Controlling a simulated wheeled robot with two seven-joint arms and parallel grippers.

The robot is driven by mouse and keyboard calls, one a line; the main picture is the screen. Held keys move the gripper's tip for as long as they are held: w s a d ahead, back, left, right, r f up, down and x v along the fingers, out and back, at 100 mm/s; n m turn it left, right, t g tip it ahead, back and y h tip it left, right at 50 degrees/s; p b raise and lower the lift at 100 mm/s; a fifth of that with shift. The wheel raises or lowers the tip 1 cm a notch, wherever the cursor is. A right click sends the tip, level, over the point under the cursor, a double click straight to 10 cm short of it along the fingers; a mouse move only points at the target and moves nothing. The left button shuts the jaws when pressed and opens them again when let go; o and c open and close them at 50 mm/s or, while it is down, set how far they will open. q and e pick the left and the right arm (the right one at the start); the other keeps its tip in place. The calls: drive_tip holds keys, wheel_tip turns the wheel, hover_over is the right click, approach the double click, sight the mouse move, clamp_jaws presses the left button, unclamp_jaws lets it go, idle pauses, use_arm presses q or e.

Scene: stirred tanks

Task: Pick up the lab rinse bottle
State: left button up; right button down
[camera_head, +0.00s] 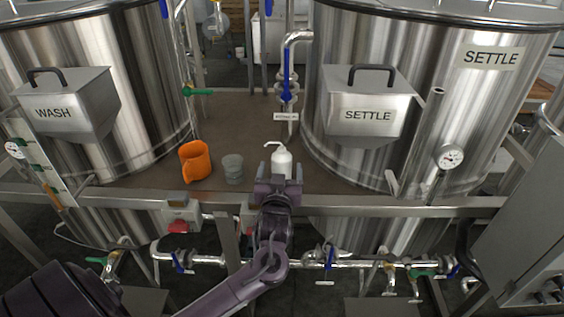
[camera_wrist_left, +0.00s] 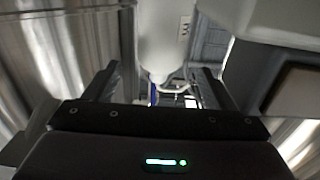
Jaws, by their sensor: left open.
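The lab rinse bottle (camera_head: 281,160) is white with a bent spout pointing left, and stands upright on the brown platform between the two tanks. My left gripper (camera_head: 279,178) is at the platform's front edge, right in front of the bottle, and hides its lower part. In the left wrist view the bottle (camera_wrist_left: 163,40) is a blurred white shape beyond and between the fingers of the open left gripper (camera_wrist_left: 158,82). I cannot tell whether either finger touches it. My right gripper is not in view.
The wash tank (camera_head: 130,60) and the settle tank (camera_head: 450,110) flank the platform. A metal rail (camera_head: 350,211) runs along the front. Behind the bottle is a pipe with a blue valve handle (camera_head: 287,80).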

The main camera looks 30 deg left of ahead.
sight(281, 162)
use_arm(q)
drive_tip(key=x, duration=0.1)
drive_tip(key=p+x, duration=0.1)
drive_tip(key=x, duration=0.1)
drive_tip(key=shift+w+r, duration=0.1)
drive_tip(key=shift+r, duration=0.25)
drive_tip(key=shift+w+a+f+p, duration=0.2)
drive_tip(key=shift+w+a, duration=0.15)
drive_tip(key=shift+w, duration=0.2)
drive_tip(key=shift+w+a+f+p, duration=0.15)
drive_tip(key=shift+w+a, duration=0.2)
drive_tip(key=shift+w, duration=0.2)
drive_tip(key=shift+r, duration=0.1)
drive_tip(key=shift+s+d, duration=0.1)
drive_tip(key=shift+c, duration=0.9)
drive_tip(key=c, duration=1.1)
drive_tip(key=shift+o, duration=0.2)
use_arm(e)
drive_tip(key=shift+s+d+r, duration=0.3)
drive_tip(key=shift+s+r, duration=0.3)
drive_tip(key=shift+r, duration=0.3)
use_arm(q)
drive_tip(key=shift+r, duration=0.1)
